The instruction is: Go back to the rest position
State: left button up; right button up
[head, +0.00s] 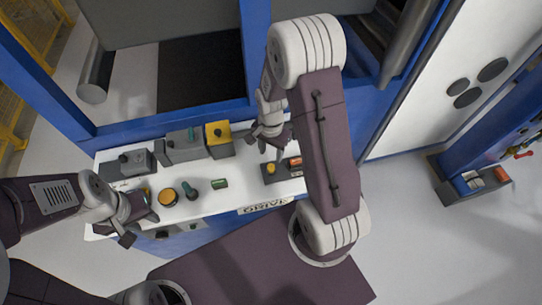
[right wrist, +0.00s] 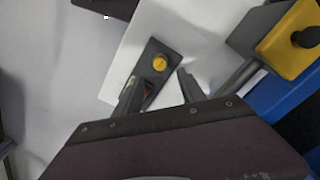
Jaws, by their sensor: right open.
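My right gripper (head: 270,145) is over the right part of the white worktop (head: 234,196), with its arm reaching in from the front. In the right wrist view its two fingers (right wrist: 156,88) are spread apart with nothing held between them. A dark grey block with a yellow round knob (right wrist: 159,63) lies beyond the fingertips; it also shows in the head view (head: 271,169). My left gripper (head: 140,224) is at the left front corner of the worktop. Its fingers look apart, and I see nothing held in them.
A blue frame (head: 255,60) rises behind. Open floor (head: 425,250) lies to the right.

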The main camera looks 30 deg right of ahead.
dwell(0.4)
notch_tip(320, 180, up, 6)
jog(key=w+a+n+t, duration=0.1)
jog(key=a+t, duration=0.1)
jog(key=s+a+r+n, duration=0.2)
jog(key=s+n, duration=0.7)
jog(key=n, duration=0.1)
jog(key=shift+s+a+r+g, duration=0.15)
jog(key=shift+a+r+g, duration=0.1)
jog(key=shift+g, duration=0.15)
jog(key=shift+f, duration=0.1)
